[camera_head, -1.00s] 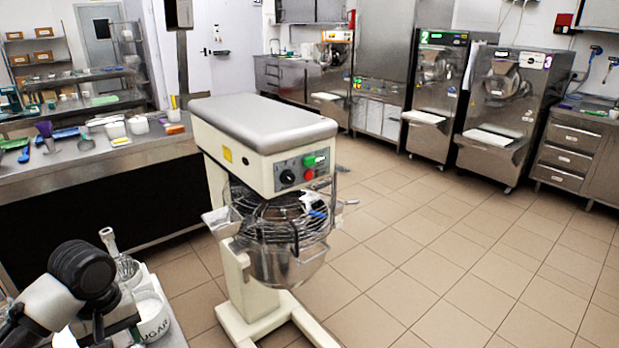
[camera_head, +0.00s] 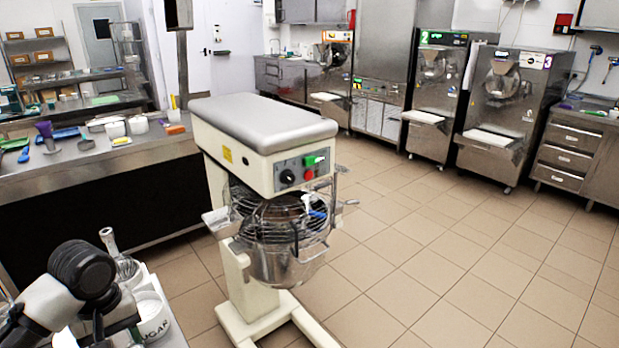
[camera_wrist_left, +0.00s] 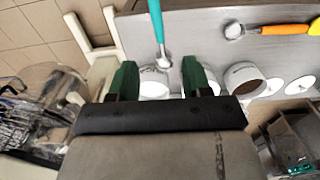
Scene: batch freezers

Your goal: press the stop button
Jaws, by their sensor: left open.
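A cream mixer (camera_head: 262,135) with a grey top stands on the floor at centre. Its front panel has a red button (camera_head: 309,174) below a green button (camera_head: 318,160), with a black dial to the left. A steel bowl (camera_head: 285,262) and wire guard sit under the head. My left arm enters at the lower left of the head view, well apart from the panel. In the left wrist view my left gripper (camera_wrist_left: 158,78) is open, its two dark green fingers apart above a trolley of utensils. The mixer's buttons do not show there. My right gripper is not in view.
A trolley with a whisk (camera_head: 118,258) and a sugar pot (camera_head: 152,317) stands at lower left. A steel counter (camera_head: 60,180) with utensils is behind it. Batch freezers (camera_head: 503,110) line the back right. The tiled floor right of the mixer is clear.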

